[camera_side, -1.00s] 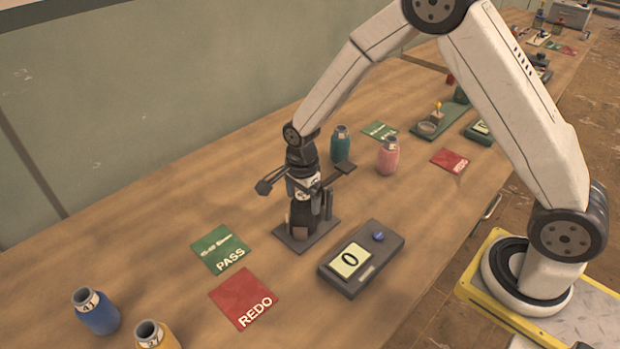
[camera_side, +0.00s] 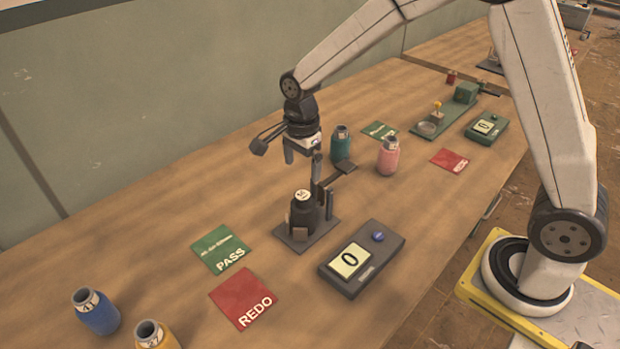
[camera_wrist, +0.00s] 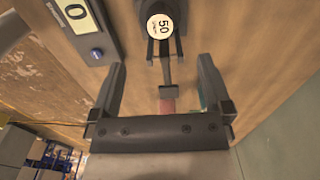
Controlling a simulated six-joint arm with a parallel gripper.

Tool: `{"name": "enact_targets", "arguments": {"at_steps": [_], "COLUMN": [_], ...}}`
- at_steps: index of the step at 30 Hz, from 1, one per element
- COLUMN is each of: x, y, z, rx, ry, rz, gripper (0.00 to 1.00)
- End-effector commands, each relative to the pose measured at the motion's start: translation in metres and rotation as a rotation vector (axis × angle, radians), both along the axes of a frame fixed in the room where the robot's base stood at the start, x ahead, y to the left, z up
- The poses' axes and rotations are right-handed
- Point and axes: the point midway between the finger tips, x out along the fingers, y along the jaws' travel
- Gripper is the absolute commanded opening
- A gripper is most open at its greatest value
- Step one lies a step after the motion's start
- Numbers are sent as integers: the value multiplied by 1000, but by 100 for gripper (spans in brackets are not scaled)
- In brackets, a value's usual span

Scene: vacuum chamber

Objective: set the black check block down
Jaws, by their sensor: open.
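The black check block (camera_side: 303,214) stands upright in the dark fixture (camera_side: 292,243), between its posts. Its round pale top label shows in the side view and reads 50 in the wrist view (camera_wrist: 160,26). My gripper (camera_side: 303,158) is above the block, apart from it, with its jaws open and empty. In the wrist view my two fingers (camera_wrist: 160,78) are spread wide, with the block beyond them near the top edge. The lower part of the block is partly hidden by the fixture's posts.
A grey display box (camera_side: 350,260) reading 0 sits right of the fixture. Green PASS (camera_side: 221,249) and red REDO (camera_side: 243,299) cards lie to the left. Blue (camera_side: 96,311) and yellow (camera_side: 155,336) bottles stand front left. Teal (camera_side: 341,144) and pink (camera_side: 388,156) bottles stand behind the fixture.

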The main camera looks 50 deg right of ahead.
Motion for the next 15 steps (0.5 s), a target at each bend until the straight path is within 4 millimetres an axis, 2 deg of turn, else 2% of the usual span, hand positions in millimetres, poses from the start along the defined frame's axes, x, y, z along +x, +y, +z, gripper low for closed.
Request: {"name": "enact_targets", "arguments": {"at_steps": [15], "x": [-2], "y": [-1], "z": [0], "rx": [0], "ry": [-4], "rz": [23], "gripper": [100]}}
